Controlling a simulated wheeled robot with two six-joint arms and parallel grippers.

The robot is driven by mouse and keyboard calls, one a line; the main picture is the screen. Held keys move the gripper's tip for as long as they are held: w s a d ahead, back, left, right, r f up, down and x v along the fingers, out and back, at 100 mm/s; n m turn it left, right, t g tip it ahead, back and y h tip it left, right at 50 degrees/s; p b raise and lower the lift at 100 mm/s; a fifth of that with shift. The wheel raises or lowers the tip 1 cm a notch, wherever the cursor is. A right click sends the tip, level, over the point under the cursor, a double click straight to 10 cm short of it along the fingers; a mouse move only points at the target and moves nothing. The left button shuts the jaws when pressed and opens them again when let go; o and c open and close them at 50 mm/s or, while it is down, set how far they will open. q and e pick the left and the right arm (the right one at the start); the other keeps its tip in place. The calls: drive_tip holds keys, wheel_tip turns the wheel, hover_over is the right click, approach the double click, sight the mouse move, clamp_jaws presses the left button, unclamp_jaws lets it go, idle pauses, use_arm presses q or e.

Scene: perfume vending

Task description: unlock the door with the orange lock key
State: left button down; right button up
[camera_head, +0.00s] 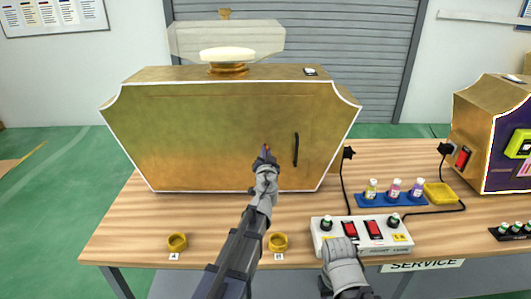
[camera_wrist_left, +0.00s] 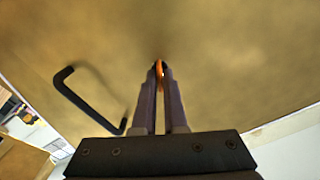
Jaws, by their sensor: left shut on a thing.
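The orange lock key (camera_wrist_left: 159,68) shows as a thin orange sliver between the fingertips of my left gripper (camera_wrist_left: 162,82), which is shut on it. Most of the key is hidden by the fingers. In the head view the key is a small orange spot (camera_head: 267,148) in front of the gold door front (camera_head: 195,140) of the perfume machine, left of the black door handle (camera_head: 295,149). The handle also shows left of the fingers in the left wrist view (camera_wrist_left: 88,100). I cannot tell whether the key touches the door; the lock is not visible. My right gripper (camera_head: 339,250) is over the white switch panel, its fingers unclear.
The white switch panel (camera_head: 400,238) with red switches sits at the table front. Behind it a blue tray (camera_head: 373,201) holds small bottles, beside a yellow dish (camera_head: 439,193). Two yellow rings (camera_head: 177,242) (camera_head: 278,242) lie near the front edge. Another machine (camera_head: 480,130) stands right.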

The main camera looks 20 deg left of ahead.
use_arm(q)
drive_tip(key=m, duration=1.2)
drive_tip(key=shift+d+f, duration=0.1)
drive_tip(key=shift+f, duration=0.05)
drive_tip(key=shift+m, duration=0.3)
drive_tip(key=c, duration=1)
unclamp_jaws()
drive_tip(key=v, duration=0.7)
drive_tip(key=shift+s, duration=0.35)
